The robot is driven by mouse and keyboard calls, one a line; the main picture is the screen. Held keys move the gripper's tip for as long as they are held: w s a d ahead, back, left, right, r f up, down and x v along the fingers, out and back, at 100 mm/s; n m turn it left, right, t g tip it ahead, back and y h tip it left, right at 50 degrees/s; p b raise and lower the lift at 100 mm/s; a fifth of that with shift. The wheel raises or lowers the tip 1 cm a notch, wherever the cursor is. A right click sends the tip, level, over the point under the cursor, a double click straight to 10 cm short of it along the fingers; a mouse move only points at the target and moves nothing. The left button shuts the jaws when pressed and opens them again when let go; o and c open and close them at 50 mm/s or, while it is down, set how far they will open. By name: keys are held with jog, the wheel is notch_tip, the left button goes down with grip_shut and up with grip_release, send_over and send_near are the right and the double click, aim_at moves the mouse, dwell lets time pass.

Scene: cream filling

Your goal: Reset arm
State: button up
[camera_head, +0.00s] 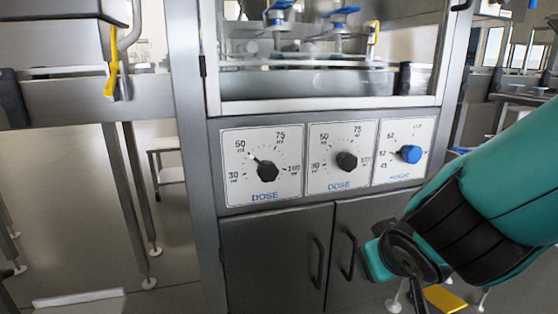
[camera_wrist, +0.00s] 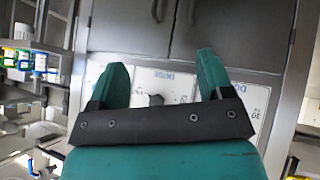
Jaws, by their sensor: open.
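My gripper (camera_head: 385,262) is at the lower right in the head view, in front of the cabinet doors and below the dial panels. In the wrist view my gripper (camera_wrist: 160,68) shows two green fingers spread well apart, with nothing held between them. The machine front carries a left black dose knob (camera_head: 266,171), a middle black dose knob (camera_head: 346,161) and a blue knob (camera_head: 410,153). My gripper is apart from all three knobs in the head view. A black knob (camera_wrist: 155,99) shows beyond the fingers in the wrist view.
Grey cabinet doors (camera_head: 276,262) with dark upright handles are below the panels. A glazed window with blue-topped fittings (camera_head: 279,14) is above. A yellow item (camera_head: 445,299) lies low at the right. Metal legs stand at the left, with open floor around them.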

jog(key=s+a+r+n+g+y+p, duration=0.1)
jog(key=s+r+n+g+y+p, duration=0.15)
jog(key=s+r+g, duration=0.4)
jog(key=s+a+r+n+g+y+p, duration=0.1)
jog(key=s+a+r+n+g+y, duration=0.15)
jog(key=s, duration=0.75)
notch_tip(320, 180, up, 36)
jog(key=m+p, duration=0.1)
jog(key=p, duration=3.5)
jog(key=shift+d+t+y, duration=0.3)
jog(key=shift+d, duration=0.1)
jog(key=shift+s, duration=0.1)
